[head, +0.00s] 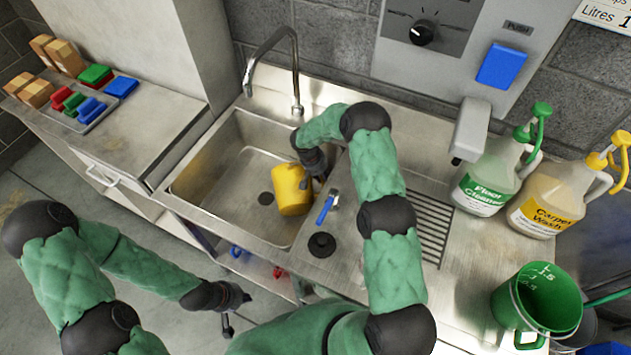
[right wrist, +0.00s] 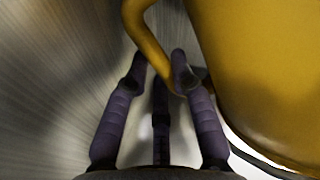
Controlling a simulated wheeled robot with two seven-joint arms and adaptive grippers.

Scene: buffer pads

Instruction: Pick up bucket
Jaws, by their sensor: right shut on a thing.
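A yellow bucket (head: 288,189) is inside the steel sink, tilted, near the basin's right wall. My right gripper (head: 313,172) reaches down into the sink and is shut on the bucket's handle. In the right wrist view the fingers (right wrist: 160,85) close around the yellow handle (right wrist: 146,42), with the bucket body (right wrist: 265,70) close on the right. I cannot tell whether the bucket touches the basin floor. My left gripper (head: 238,313) hangs over the floor in front of the sink, empty, with its fingers apart.
The sink (head: 215,165) has a tall tap (head: 296,75) at its back. A blue lever (head: 325,210) is right of the basin. A green measuring bucket (head: 540,305) and green-topped (head: 490,175) and yellow-topped (head: 560,195) bottles stand right. Brushes and blocks lie on the left counter (head: 150,130).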

